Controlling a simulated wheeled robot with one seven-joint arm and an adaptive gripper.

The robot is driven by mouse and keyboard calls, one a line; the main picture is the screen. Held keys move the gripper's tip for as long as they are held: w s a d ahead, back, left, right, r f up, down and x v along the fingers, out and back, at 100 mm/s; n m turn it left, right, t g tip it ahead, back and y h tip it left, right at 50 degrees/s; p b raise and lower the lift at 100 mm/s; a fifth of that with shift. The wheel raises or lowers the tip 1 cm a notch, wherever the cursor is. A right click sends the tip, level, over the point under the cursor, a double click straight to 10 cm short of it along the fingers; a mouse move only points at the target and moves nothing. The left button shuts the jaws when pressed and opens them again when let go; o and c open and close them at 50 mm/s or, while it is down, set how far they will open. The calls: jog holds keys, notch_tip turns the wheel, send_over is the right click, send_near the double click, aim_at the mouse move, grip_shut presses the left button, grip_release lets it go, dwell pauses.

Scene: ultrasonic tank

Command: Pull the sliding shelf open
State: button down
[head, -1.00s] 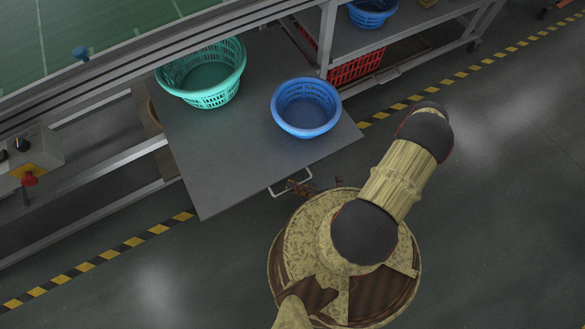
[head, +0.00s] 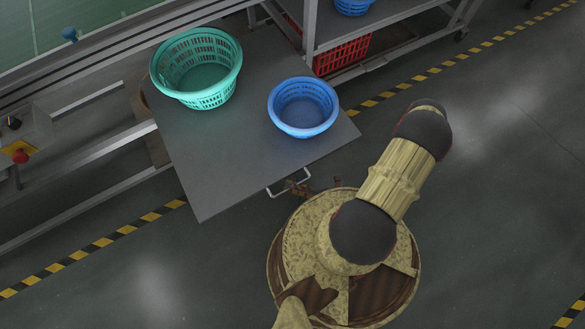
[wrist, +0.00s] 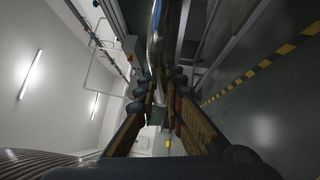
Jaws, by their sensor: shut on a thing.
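The sliding shelf (head: 225,170) is a dark grey flat panel standing well out from the steel frame. Its pale bar handle (head: 278,190) is on the front edge. A teal basket (head: 202,97) and a blue basket (head: 303,108) stand on the shelf. My gripper (head: 302,187) is shut on the handle, partly hidden by my own arm and body. In the wrist view my gripper's fingers (wrist: 161,98) close around a shiny metal bar, which runs up between them.
A rack (head: 395,25) at the upper right holds another blue basket (head: 353,6), with a red crate (head: 342,55) below. A control box with a red button (head: 20,157) is at the left. The floor around my base looks clear, with yellow-black striped tape (head: 110,248).

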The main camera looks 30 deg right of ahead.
jog(key=c, duration=2.2)
grip_release()
jog(key=shift+d, duration=0.1)
jog(key=shift+o, duration=0.2)
jog(key=v, duration=1.2)
